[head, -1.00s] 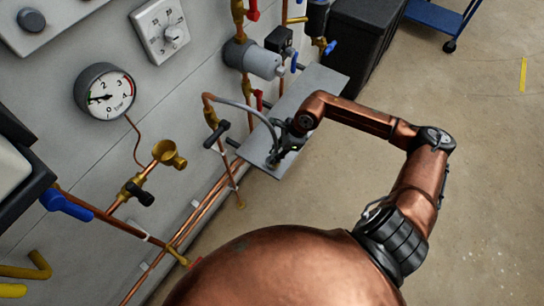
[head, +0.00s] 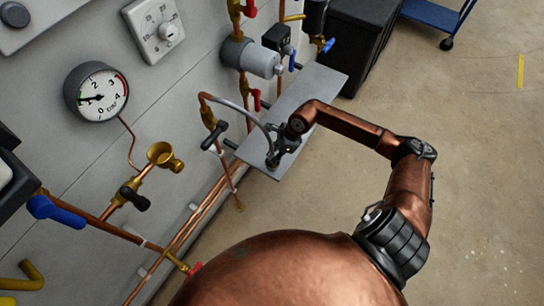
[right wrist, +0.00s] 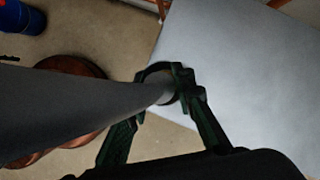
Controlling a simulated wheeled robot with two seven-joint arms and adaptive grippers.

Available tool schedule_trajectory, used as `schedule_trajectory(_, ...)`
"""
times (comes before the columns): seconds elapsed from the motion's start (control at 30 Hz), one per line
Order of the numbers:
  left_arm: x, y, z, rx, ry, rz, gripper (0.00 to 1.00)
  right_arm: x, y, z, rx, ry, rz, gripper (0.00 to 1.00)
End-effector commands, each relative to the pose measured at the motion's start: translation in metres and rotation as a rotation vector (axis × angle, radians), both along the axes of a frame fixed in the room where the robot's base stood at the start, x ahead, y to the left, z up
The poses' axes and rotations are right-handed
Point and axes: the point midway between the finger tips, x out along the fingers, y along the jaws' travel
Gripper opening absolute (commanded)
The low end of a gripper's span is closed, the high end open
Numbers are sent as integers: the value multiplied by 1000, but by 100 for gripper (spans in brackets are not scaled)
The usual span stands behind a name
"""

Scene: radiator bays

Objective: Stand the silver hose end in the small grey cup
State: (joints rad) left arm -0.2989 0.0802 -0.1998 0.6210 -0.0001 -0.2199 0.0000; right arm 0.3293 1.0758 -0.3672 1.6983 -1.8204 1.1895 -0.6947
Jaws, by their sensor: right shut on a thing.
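The grey hose (head: 245,109) arcs from a copper elbow at a brass valve on the wall down to my right gripper (head: 274,156), over the grey shelf. In the right wrist view, the fingers of my right gripper (right wrist: 168,88) close around a long grey tube, the hose (right wrist: 80,105), which runs in from the left. The silver hose end is small and mostly hidden by the fingers. I cannot make out the small grey cup; the gripper may hide it. My left gripper is not in view.
The flat grey shelf (head: 302,103) juts from the pipe wall, bare beyond the gripper. A black-handled valve (head: 214,136), a red lever (head: 256,99) and a grey cylindrical fitting (head: 250,58) are close by. A black box (head: 362,42) stands behind. Floor to the right is clear.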

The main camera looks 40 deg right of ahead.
Motion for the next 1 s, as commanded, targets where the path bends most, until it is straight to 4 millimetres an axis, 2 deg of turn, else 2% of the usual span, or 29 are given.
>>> schedule_trajectory(0.17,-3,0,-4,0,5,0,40,0,0,-6,0,1,0,0)
schedule_trajectory(0.2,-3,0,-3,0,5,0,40,0,0,-6,0,1,0,25)
schedule_trajectory(0.43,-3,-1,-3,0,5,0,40,0,0,-5,0,1,0,41)
schedule_trajectory(0.77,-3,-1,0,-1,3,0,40,0,0,-1,1,-1,0,41)
schedule_trajectory(0.87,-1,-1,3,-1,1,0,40,-1,-3,9,-1,-2,0,41)
schedule_trajectory(1.0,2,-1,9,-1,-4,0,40,-6,-12,35,-4,-2,-1,41)
